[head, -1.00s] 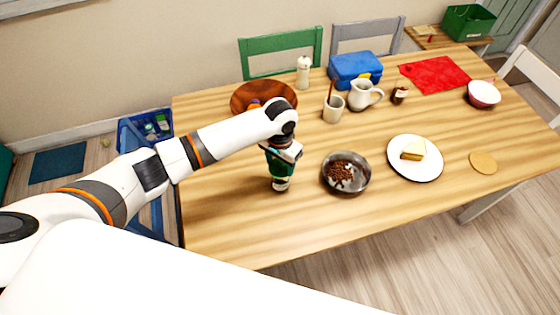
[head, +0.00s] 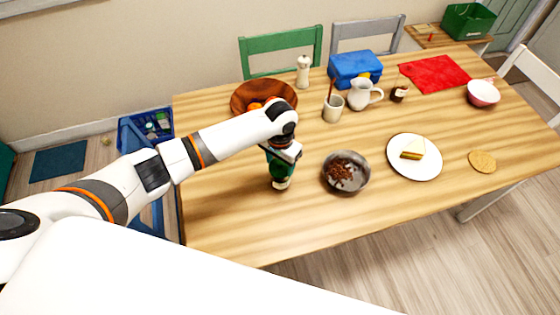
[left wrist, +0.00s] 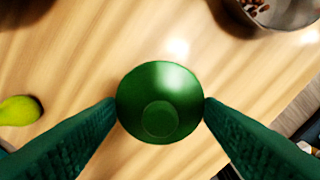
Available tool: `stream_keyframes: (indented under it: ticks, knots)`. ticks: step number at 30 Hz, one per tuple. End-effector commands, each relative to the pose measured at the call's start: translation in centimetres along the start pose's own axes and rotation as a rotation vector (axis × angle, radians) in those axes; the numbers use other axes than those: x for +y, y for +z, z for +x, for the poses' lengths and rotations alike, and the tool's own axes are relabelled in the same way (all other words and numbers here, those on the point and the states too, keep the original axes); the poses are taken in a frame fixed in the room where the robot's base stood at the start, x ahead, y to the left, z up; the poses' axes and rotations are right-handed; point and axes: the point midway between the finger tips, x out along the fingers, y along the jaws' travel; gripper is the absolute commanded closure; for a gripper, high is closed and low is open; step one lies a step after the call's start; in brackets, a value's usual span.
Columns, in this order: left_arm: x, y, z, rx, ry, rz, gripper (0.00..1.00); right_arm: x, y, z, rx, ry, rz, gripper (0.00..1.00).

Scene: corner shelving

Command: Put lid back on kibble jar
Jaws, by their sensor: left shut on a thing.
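In the head view the left gripper (head: 281,158) points down over the table. My right gripper is not in view.
A metal bowl of kibble (head: 346,172) stands just right of the gripper. A plate with a sandwich (head: 415,170) is further right. A wooden fruit bowl (head: 240,98) is behind the arm. A yellow-green fruit (left wrist: 18,111) lies nearby. The table's front edge is clear.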

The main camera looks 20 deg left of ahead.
Motion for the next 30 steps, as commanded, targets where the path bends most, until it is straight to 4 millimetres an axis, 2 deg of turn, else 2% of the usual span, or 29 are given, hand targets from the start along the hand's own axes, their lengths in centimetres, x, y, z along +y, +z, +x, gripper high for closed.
stream_keyframes:
  ticks: [26, 27, 30]
  knots:
    - [0.00, 0.04, 0.02, -0.001, 0.000, 0.000, 0.60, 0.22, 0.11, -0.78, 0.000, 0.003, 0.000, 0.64]
    - [0.01, 0.04, 0.02, 0.000, 0.000, 0.000, 0.37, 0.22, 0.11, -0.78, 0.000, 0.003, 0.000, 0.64]
    - [0.01, 0.04, 0.02, 0.000, 0.000, 0.000, 0.21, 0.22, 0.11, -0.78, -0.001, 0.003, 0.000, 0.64]
